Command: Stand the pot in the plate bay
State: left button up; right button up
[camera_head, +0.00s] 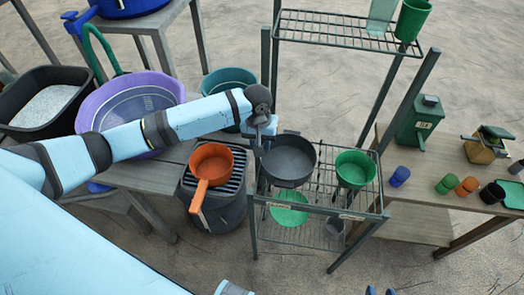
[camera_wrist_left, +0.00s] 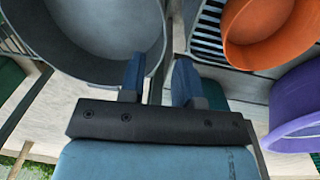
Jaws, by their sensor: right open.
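A dark grey round pot (camera_head: 290,158) sits at the left of the wire rack's (camera_head: 325,180) middle shelf, upright with its mouth up. It fills the upper left of the left wrist view (camera_wrist_left: 95,35). My left gripper (camera_wrist_left: 160,80) is at the pot's edge, its two blue fingers apart with a gap between them; one finger overlaps the pot in view. I cannot read which rack part is the plate bay.
A green bowl (camera_head: 355,168) stands right of the pot; a green plate (camera_head: 289,209) lies below it. An orange pan (camera_head: 212,162) sits on a grill at left, near a purple tub (camera_head: 130,100). Coloured cups and a green box (camera_head: 420,122) are on the right table.

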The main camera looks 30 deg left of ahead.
pick_arm(q)
jog(key=r, duration=0.5)
jog(key=shift+a+r, duration=0.1)
jog(key=shift+a, duration=0.1)
jog(key=s+d+f+m+t+h, duration=0.1)
jog(key=s+d+f+m, duration=0.1)
jog(key=s+d, duration=0.3)
jog(key=s+d+f+m+t+h, duration=0.1)
jog(key=s+d+f+m, duration=0.15)
jog(key=s, duration=0.55)
jog(key=s+a+r+t+y, duration=0.15)
jog(key=s+a, duration=0.25)
jog(key=s, duration=0.4)
jog(key=s+a+r+y, duration=0.15)
jog(key=s+a, duration=0.25)
jog(key=s, duration=0.4)
jog(key=w+d+f+m+t+h+p, duration=0.1)
jog(key=w+d+f+t+h+p, duration=0.2)
jog(key=w+d+f+t+p, duration=0.3)
jog(key=shift+m+t+p, duration=0.35)
jog(key=shift+t+p, duration=0.2)
jog(key=shift+p, duration=0.2)
